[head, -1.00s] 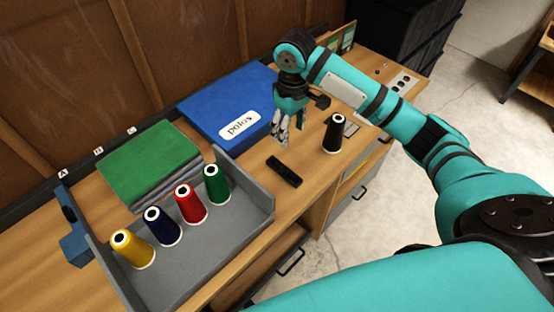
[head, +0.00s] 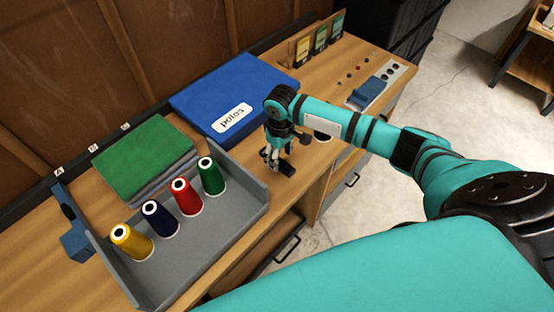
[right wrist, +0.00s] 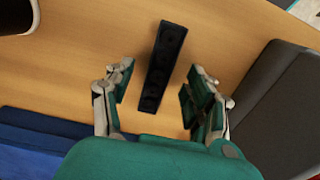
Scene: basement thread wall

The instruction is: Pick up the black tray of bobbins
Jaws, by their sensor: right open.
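The black tray of bobbins is a small, narrow black strip with round dark wells, lying on the wooden bench. In the right wrist view the black tray (right wrist: 163,70) lies lengthwise between the two fingers, with bare wood visible on both sides. My right gripper (right wrist: 160,78) is open around it and holds nothing. In the head view the right gripper (head: 274,158) points down over the black tray (head: 285,168), hiding much of it. I cannot tell the exact height of the fingertips above the bench. My left gripper is not in view.
A grey bin (head: 215,221) with yellow, navy, red and green thread cones stands left of the gripper. A blue folded stack (head: 215,90) lies behind. A dark cone (head: 322,137) is mostly hidden by my right arm. The bench's front edge is close.

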